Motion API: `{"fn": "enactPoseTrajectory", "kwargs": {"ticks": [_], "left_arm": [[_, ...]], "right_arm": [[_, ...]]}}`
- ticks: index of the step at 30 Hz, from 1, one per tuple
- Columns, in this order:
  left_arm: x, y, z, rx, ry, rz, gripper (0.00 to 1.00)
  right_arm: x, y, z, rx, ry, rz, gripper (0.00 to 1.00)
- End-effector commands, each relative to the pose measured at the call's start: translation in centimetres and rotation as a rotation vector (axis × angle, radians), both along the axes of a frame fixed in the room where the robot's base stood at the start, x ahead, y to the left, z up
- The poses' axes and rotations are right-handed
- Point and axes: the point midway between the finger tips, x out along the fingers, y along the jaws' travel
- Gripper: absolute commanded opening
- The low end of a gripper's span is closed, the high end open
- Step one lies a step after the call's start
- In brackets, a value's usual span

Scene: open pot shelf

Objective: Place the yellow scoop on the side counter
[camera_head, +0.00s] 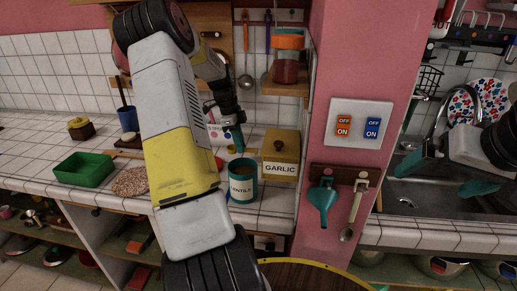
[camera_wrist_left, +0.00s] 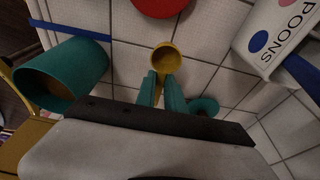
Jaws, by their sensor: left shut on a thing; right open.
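The yellow scoop (camera_wrist_left: 165,60) shows in the left wrist view as a small round cup just ahead of my left fingertips. My left gripper (camera_wrist_left: 160,84) is shut on it; the handle is mostly hidden between the teal fingers. In the head view my left gripper (camera_head: 238,142) is over the tiled counter (camera_head: 30,160), behind the teal lentils canister (camera_head: 243,190), and the scoop (camera_head: 232,150) is a small yellow patch below it. I cannot tell whether the scoop touches the tiles. My right gripper (camera_head: 448,174) is open and empty over the sink at right.
The garlic box (camera_head: 280,168) stands right of the lentils canister. A spoons container (camera_wrist_left: 284,35) and a red round thing (camera_wrist_left: 160,5) are close to the scoop. A green tray (camera_head: 84,170) and woven mat (camera_head: 130,182) lie left. A pink pillar (camera_head: 345,60) separates counter and sink.

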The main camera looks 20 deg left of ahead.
Motion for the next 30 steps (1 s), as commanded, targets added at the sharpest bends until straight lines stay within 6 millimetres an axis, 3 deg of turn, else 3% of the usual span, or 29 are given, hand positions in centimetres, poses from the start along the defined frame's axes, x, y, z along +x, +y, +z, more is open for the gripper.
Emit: {"fn": "enactPoseTrajectory", "kwargs": {"ticks": [13,25,26,27,29,30], "left_arm": [[0.0,-0.1,-5.0,-0.001,0.001,0.0,0.0],[0.0,0.0,-5.7,0.0,0.0,0.0,0.0],[0.0,0.0,-5.7,0.0,0.0,-0.001,0.17],[0.0,0.0,-5.7,0.0,-0.001,-0.001,0.25],[0.0,0.0,-5.7,0.0,-0.001,0.0,0.35],[0.0,0.0,-5.7,0.0,-0.001,-0.001,0.35]], "right_arm": [[0.0,0.0,0.0,0.0,0.0,0.0,1.0],[0.0,0.0,0.0,0.0,0.0,0.0,1.0],[0.0,0.0,0.0,0.0,0.0,0.0,1.0],[0.0,0.0,0.0,0.0,0.0,0.0,1.0],[0.0,0.0,0.0,0.0,0.0,0.0,1.0],[0.0,0.0,0.0,0.0,0.0,0.0,1.0]]}}
